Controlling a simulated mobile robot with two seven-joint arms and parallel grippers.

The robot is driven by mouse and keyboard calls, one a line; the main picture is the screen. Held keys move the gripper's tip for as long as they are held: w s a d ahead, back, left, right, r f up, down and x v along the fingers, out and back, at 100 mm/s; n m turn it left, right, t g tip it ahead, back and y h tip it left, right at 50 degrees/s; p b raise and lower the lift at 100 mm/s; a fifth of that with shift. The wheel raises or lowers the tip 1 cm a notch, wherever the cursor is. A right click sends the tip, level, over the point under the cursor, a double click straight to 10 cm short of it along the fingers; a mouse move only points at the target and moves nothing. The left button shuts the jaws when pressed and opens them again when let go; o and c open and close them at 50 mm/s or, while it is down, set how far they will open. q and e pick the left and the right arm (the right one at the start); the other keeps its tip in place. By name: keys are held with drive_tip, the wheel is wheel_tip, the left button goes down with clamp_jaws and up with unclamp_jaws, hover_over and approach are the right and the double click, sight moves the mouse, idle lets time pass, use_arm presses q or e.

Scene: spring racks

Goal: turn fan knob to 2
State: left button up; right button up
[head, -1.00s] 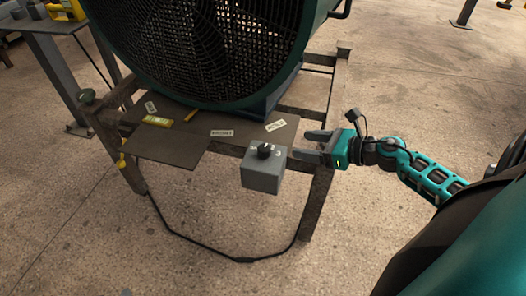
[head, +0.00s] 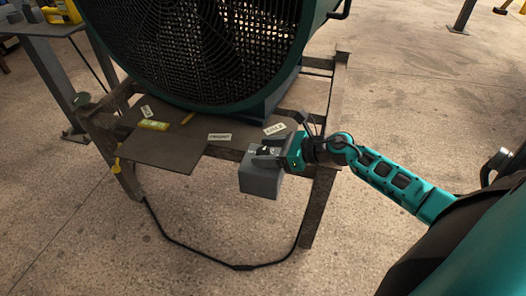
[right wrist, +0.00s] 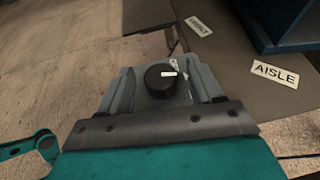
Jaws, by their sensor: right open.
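The fan (head: 205,45) stands on a metal stand, its round dark grille facing me in the head view. Its control box (head: 260,181) is a grey block at the stand's front edge. The black fan knob (right wrist: 161,76) sits on top of the box, with a pale pointer mark. In the head view my right gripper (head: 266,156) covers most of the knob. My right gripper (right wrist: 165,88) is open, with one finger on each side of the knob. I cannot tell whether the fingers touch it. The dial numbers are not readable. My left gripper is not in view.
A yellow level (head: 154,125) lies there too. A side table (head: 50,30) stands at upper left.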

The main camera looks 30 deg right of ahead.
drive_tip(key=shift+w+a+f, duration=0.25)
drive_tip(key=shift+w+a, duration=0.1)
drive_tip(key=shift+w, duration=0.15)
drive_tip(key=shift+c, duration=0.4)
